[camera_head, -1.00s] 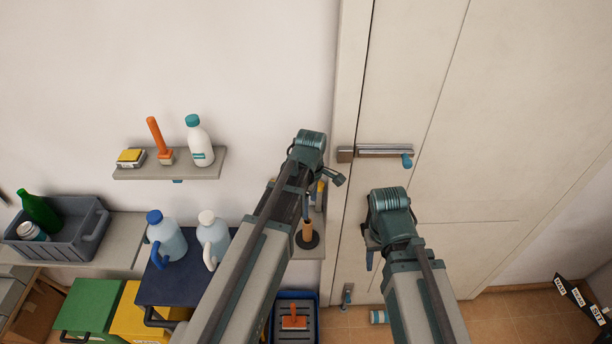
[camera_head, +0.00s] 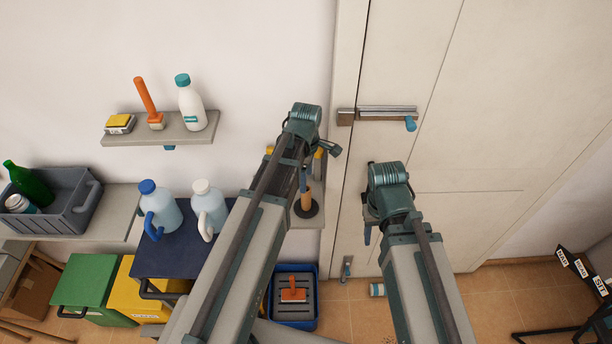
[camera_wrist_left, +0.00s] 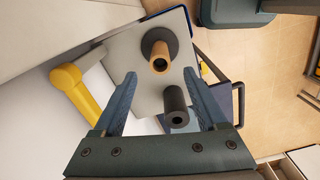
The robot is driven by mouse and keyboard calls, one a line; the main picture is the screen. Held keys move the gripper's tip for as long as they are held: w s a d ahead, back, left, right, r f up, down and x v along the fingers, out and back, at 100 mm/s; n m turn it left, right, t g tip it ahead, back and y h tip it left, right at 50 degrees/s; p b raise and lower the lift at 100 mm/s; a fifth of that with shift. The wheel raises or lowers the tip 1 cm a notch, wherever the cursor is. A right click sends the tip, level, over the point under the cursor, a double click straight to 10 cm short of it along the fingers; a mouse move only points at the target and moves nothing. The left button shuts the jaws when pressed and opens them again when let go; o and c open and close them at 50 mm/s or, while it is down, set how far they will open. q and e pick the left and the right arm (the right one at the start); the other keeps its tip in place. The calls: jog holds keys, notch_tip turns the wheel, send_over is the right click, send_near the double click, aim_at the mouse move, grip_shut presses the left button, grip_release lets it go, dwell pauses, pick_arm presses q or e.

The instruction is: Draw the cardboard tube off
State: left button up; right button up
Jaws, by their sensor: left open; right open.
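The tan cardboard tube (camera_head: 306,203) stands upright on a dark round base at the edge of a pale shelf, partly hidden by my left arm. In the left wrist view the tube (camera_wrist_left: 160,64) shows end-on, with a dark hole in its top and the dark base around it. My left gripper (camera_head: 304,180) is above the tube; in the left wrist view its open fingers (camera_wrist_left: 161,78) point toward the tube, not visibly touching it. A dark grey hollow cylinder (camera_wrist_left: 176,114) lies between the fingers, nearer the camera. My right gripper (camera_head: 367,234) is open before the door, holding nothing visible.
A yellow object (camera_wrist_left: 75,90) stands beside the left finger. The door (camera_head: 450,150) has a metal handle (camera_head: 386,113). A blue tray (camera_head: 293,312) lies below.

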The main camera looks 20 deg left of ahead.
aim_at(306, 198)
pick_arm(q)
notch_tip(306, 198, down, 8)
jog(key=b, duration=0.6)
jog(key=shift+b, duration=0.4)
jog(key=shift+r, duration=0.1)
grip_shut()
